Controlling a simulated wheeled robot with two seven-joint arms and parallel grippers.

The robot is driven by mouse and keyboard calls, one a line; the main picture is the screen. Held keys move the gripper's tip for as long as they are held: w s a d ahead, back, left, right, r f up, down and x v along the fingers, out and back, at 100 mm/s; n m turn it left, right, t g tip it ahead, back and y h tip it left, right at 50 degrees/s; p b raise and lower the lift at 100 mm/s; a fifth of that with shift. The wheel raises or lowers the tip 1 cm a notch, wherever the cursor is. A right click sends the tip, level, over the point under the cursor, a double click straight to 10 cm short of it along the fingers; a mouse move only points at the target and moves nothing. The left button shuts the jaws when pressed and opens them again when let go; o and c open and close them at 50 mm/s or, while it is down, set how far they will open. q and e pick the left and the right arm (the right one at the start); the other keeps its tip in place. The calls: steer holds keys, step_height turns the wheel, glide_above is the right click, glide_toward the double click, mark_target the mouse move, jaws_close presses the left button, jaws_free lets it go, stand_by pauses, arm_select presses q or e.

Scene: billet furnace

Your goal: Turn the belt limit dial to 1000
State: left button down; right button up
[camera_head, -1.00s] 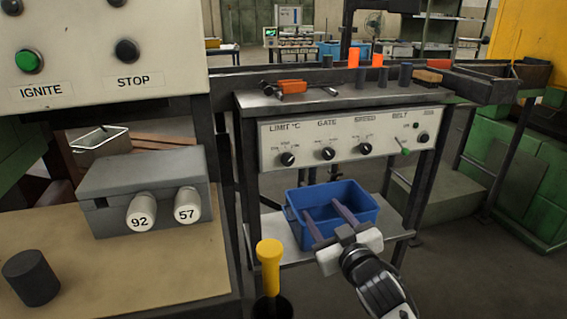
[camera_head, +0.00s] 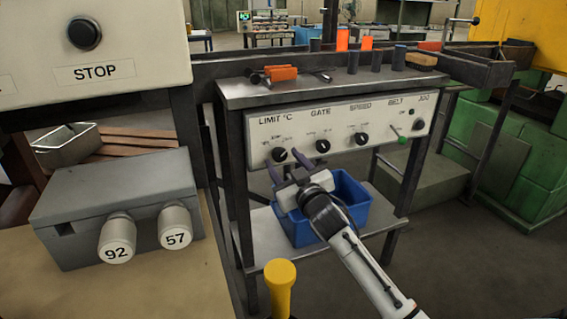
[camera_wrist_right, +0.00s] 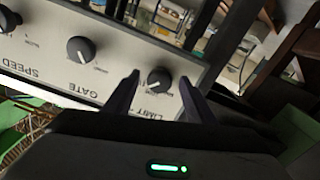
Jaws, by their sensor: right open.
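The limit dial (camera_head: 279,155) is a black knob under the "LIMIT °C" label at the left of the white belt panel (camera_head: 340,133). It also shows in the right wrist view as the limit dial (camera_wrist_right: 159,80), with a pale pointer mark; its setting is too small to read. My right gripper (camera_head: 285,161) is open in front of the panel, fingers aimed at this dial. In the wrist view the dial appears between the two fingertips; whether they touch it I cannot tell. My left gripper is not in view.
A blue bin (camera_head: 350,195) is on the shelf below. A grey box (camera_head: 115,200) and a yellow-topped post (camera_head: 280,275) are nearer.

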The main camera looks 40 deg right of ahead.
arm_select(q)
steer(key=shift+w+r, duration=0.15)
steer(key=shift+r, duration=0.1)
arm_select(e)
steer(key=shift+w, duration=0.3)
steer(key=c, duration=1)
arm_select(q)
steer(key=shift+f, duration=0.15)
arm_select(e)
steer(key=shift+c, duration=0.2)
